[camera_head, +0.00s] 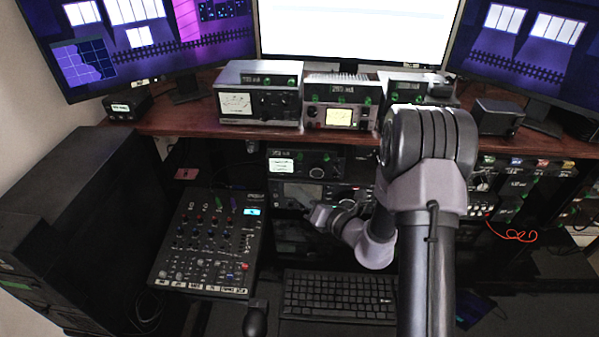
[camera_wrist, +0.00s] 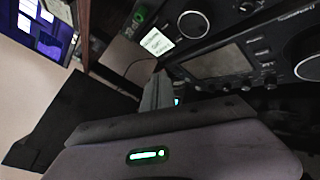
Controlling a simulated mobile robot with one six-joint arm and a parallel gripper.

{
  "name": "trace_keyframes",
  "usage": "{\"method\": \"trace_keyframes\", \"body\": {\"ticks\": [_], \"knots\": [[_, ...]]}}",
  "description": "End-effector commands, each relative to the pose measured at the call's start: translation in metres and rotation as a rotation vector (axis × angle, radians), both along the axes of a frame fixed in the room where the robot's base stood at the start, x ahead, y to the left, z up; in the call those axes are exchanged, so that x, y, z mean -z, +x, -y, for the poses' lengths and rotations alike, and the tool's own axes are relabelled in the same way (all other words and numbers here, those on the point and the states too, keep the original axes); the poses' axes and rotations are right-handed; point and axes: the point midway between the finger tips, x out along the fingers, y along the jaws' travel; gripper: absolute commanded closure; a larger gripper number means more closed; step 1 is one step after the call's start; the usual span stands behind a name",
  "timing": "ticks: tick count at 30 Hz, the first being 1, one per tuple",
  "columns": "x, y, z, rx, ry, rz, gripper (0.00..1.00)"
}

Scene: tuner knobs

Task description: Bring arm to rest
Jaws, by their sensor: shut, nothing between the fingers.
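My arm rises from the lower right in the head view and bends down behind its elbow to my gripper (camera_head: 318,213), in front of the radio equipment under the shelf. In the wrist view my gripper (camera_wrist: 159,88) is shut with nothing held, and its grey fingers point toward the equipment. The radio (camera_head: 300,188) has a dark screen and knobs. It fills the right of the wrist view (camera_wrist: 228,62). Above it is a small tuner unit (camera_head: 305,160) with a lit meter and a knob, also at the top of the wrist view (camera_wrist: 193,25). I cannot tell the exact gap to the radio.
Meter units, including one at the left (camera_head: 258,95), sit on the brown shelf (camera_head: 180,118) below the monitors. A black cabinet (camera_head: 70,200) fills the left side.

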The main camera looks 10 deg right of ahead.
Motion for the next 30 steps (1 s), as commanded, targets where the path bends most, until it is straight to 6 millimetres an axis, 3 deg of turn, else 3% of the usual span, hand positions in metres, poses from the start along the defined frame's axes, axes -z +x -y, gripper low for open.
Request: {"method": "trace_keyframes", "body": {"ticks": [10,14,17,19,22,24,26,27,30], "knots": [[-0.003,0.0,-0.002,-0.01,-0.005,0.004,1.0],[-0.041,-0.013,-0.038,-0.168,-0.095,0.071,1.0],[-0.091,-0.05,-0.09,-0.424,-0.268,0.182,1.0],[-0.119,-0.091,-0.123,-0.622,-0.431,0.276,1.0],[-0.144,-0.162,-0.153,-0.919,-0.733,0.435,1.0],[-0.15,-0.209,-0.156,-1.106,-0.972,0.548,1.0],[-0.151,-0.243,-0.147,-1.247,-1.193,0.642,1.0],[-0.15,-0.262,-0.137,-1.332,-1.347,0.702,1.0],[-0.153,-0.293,-0.104,-1.496,-1.727,0.828,1.0]]}}
